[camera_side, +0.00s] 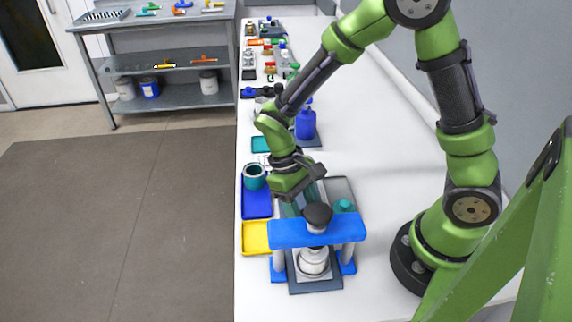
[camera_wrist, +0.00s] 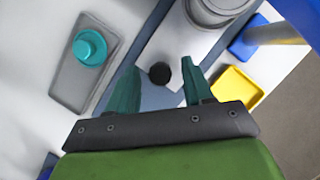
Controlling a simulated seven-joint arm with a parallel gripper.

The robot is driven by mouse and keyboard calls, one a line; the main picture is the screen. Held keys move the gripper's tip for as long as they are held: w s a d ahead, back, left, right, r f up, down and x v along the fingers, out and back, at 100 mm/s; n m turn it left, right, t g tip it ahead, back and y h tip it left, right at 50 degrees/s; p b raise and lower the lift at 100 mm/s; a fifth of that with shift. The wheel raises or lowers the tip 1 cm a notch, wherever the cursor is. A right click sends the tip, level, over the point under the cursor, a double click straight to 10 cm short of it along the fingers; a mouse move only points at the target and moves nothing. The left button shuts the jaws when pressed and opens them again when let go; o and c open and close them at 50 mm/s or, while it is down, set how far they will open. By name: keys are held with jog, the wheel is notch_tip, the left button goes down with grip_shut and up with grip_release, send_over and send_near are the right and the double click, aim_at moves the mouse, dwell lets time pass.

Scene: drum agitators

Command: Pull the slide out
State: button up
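A blue press frame (camera_side: 290,234) on pale posts stands over a blue-grey base (camera_side: 315,286). A white-grey drum (camera_side: 313,262) sits beneath it, under a black-topped plunger (camera_side: 317,213). In the wrist view the drum (camera_wrist: 213,10) stands on a pale slide plate (camera_wrist: 178,48) between blue-grey rails. A small round black knob (camera_wrist: 160,73) is at the slide's near end. My gripper (camera_wrist: 160,67) is open, with its teal fingers on either side of the knob and gaps between. Whether they are down at knob height I cannot tell. In the side view my gripper (camera_side: 300,206) is behind the frame.
A grey tray (camera_side: 340,186) with a teal bottle (camera_side: 344,205) lies close beside the frame. A yellow tray (camera_side: 255,238) and a blue tray (camera_side: 256,204) with a teal cup (camera_side: 254,176) line the bench's left edge.

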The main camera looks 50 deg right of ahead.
grip_shut()
jog(key=w+d, duration=0.8)
jog(key=shift+w+d, duration=0.15)
jog(key=shift+c, duration=0.6)
grip_release()
jog(key=shift+o, duration=1)
jog(key=v, duration=1.7)
jog(key=shift+f, duration=0.1)
